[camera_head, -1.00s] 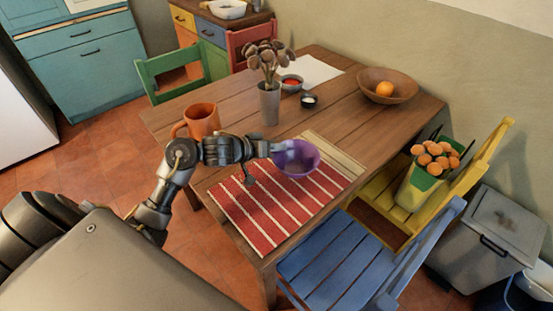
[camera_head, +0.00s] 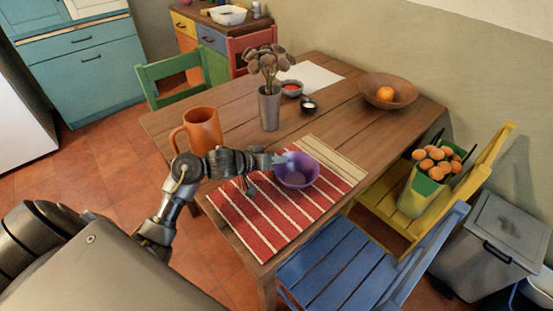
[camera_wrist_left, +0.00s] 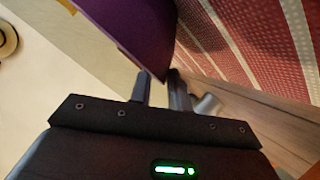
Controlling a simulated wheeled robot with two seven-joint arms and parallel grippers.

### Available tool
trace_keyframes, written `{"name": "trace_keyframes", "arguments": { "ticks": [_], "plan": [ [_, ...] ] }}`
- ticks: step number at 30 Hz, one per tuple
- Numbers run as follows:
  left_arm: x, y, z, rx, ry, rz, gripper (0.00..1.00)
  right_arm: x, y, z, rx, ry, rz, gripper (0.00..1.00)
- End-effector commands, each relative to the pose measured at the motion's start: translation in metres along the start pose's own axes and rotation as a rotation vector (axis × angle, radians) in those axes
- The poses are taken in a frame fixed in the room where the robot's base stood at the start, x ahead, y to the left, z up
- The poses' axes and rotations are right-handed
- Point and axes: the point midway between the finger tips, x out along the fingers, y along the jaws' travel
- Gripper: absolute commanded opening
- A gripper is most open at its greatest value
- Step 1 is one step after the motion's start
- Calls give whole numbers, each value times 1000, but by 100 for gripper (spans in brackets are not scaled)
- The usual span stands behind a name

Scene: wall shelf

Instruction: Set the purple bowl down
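The purple bowl (camera_head: 297,172) is over the red-and-white striped mat (camera_head: 262,220), close to its surface; I cannot tell for certain whether its base touches. My left gripper (camera_head: 281,161) reaches in from the left and is shut on the bowl's near-left rim. In the left wrist view, the bowl's purple wall (camera_wrist_left: 135,28) runs down to between the two fingertips (camera_wrist_left: 160,82), and the striped mat (camera_wrist_left: 245,40) lies beside it. The right gripper is out of view.
An orange mug (camera_head: 203,130) stands just behind my left wrist. A vase of dried flowers (camera_head: 269,108), two small bowls and a wooden bowl (camera_head: 390,91) with an orange are farther back. The front of the mat is clear. Blue and yellow chairs flank the table.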

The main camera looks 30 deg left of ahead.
Motion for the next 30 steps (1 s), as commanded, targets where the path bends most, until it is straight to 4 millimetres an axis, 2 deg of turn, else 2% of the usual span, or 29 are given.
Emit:
{"name": "trace_keyframes", "arguments": {
  "ticks": [3,11,14,23,26,30],
  "plan": [
    [0,0,0,1,0,0,30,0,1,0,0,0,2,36],
    [0,1,-1,1,1,1,30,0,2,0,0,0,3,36],
    [-7,2,-3,3,0,-1,30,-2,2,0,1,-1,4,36],
    [-66,2,-3,6,-3,-2,30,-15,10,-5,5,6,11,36],
    [-86,2,-3,5,-2,-2,30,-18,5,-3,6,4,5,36],
    [-107,1,-2,3,-2,-2,30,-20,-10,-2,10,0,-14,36]
  ]
}}
